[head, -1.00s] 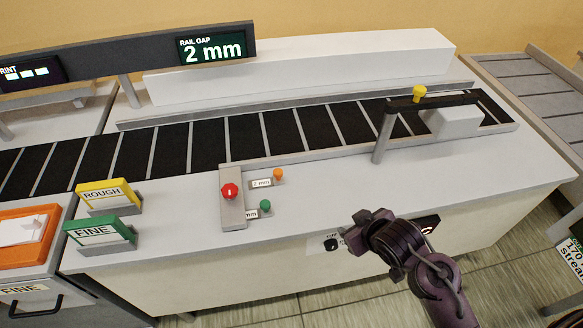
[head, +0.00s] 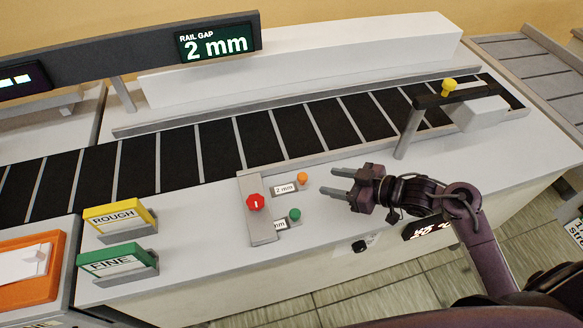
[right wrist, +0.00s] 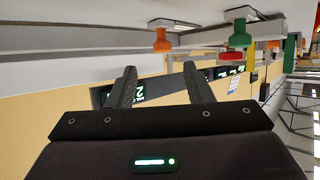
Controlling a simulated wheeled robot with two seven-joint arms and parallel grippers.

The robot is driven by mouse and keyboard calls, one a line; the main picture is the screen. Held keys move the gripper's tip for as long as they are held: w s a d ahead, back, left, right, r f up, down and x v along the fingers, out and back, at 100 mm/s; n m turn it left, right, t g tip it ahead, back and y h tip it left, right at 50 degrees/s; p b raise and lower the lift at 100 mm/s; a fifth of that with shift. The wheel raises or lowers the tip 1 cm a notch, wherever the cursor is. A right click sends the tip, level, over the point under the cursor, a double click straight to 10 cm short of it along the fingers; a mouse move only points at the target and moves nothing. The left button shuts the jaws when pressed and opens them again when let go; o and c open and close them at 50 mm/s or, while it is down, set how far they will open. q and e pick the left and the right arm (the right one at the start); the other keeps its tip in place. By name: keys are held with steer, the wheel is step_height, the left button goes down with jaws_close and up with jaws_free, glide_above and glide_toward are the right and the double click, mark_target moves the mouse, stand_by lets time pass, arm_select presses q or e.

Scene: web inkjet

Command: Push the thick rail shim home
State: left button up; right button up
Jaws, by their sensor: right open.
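Two shims with knobs sit at a grey block (head: 261,225) on the machine's front deck. One has an orange knob (head: 302,178) beside a "2 mm" label (head: 284,188). The other has a green knob (head: 295,214); its label (head: 280,225) is partly hidden, so I cannot tell which is thicker. My right gripper (head: 337,184) is open and empty, just right of the knobs and apart from them. The right wrist view shows the orange knob (right wrist: 162,40) beyond the spread fingers (right wrist: 160,78) and the green knob (right wrist: 240,36) further right. My left gripper is not in view.
A red knob (head: 256,203) stands on the grey block. Behind runs a dark slatted belt (head: 255,135). A bridge with a yellow knob (head: 449,87) stands at the right. ROUGH (head: 118,217) and FINE (head: 115,258) signs stand left. The display (head: 215,43) reads "RAIL GAP 2 mm".

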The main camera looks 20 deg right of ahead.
mark_target(304, 176)
steer(key=shift+w+a+r, duration=0.1)
steer(key=shift+w+a, duration=0.1)
steer(key=shift+w, duration=0.05)
steer(key=shift+w+a, duration=0.1)
steer(key=shift+a, duration=0.05)
steer(key=shift+w+a+f+y, duration=0.2)
steer(key=shift+a+y, duration=0.1)
steer(key=p+x, duration=0.1)
steer(key=x, duration=0.4)
steer(key=shift+d+f, duration=0.1)
steer(key=shift+w+a+f, duration=0.15)
steer(key=shift+a, duration=0.05)
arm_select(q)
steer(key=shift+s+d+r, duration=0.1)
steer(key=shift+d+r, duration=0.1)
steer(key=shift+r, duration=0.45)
arm_select(e)
steer(key=shift+c, duration=0.5)
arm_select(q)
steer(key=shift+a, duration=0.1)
arm_select(e)
steer(key=shift+a, duration=0.1)
jaws_close()
